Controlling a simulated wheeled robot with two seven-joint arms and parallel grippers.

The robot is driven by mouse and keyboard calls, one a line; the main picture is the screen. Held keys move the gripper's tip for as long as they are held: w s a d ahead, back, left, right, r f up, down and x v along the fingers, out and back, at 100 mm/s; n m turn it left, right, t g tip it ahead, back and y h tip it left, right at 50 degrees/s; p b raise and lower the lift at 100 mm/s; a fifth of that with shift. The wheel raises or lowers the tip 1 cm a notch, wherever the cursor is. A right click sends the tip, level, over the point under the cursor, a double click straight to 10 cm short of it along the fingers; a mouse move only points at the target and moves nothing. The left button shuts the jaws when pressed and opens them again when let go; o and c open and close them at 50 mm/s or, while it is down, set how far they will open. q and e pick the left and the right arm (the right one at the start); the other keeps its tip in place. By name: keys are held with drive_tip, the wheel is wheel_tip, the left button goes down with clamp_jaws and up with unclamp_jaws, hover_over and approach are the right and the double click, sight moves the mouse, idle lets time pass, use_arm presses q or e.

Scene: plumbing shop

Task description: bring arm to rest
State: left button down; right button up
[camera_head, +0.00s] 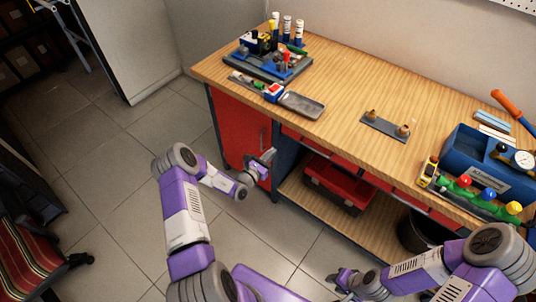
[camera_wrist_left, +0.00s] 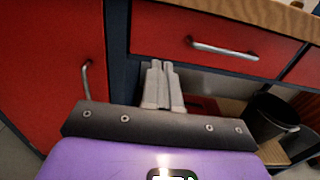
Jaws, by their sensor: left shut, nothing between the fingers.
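My left arm comes in from the left, purple and grey, and is folded in front of the workbench. My left gripper (camera_head: 266,160) hangs below the tabletop level, in front of the red cabinet side. In the left wrist view its two grey fingers (camera_wrist_left: 161,72) are together and hold nothing. They point toward the bench front, below a red drawer. My right gripper (camera_head: 340,278) is low at the bottom of the head view, in front of the bench. It is small and dark there, and I cannot tell whether its fingers are apart.
The wooden workbench (camera_head: 345,85) carries a tool tray (camera_head: 268,62), a grey dish (camera_head: 301,105), a plate with brass fittings (camera_head: 385,126) and a blue box (camera_head: 478,170). A red toolbox (camera_head: 338,183) sits on the lower shelf.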

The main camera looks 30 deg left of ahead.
use_arm(q)
drive_tip(key=shift+s+a, duration=0.15)
drive_tip(key=shift+s, duration=0.55)
drive_tip(key=s+d+f+m+g+h, duration=0.2)
drive_tip(key=s+d+m+g+h, duration=0.35)
drive_tip(key=d, duration=0.45)
drive_tip(key=s+d+f+m+g+h, duration=0.2)
drive_tip(key=s+d+m+g+h, duration=0.3)
drive_tip(key=d, duration=0.5)
drive_tip(key=s+f+m+g+y, duration=0.2)
drive_tip(key=s+m+g+y, duration=0.1)
drive_tip(key=s+m, duration=0.6)
drive_tip(key=s+d+f+m+g+y, duration=0.1)
drive_tip(key=s+f+m+g+y, duration=0.1)
drive_tip(key=s+m+y, duration=0.4)
drive_tip(key=shift+s+f+m+g, duration=0.2)
drive_tip(key=shift+s+m+g, duration=0.65)
drive_tip(key=shift+s+m, duration=1.6)
drive_tip(key=shift+w+m, duration=0.5)
drive_tip(key=shift+w, duration=0.05)
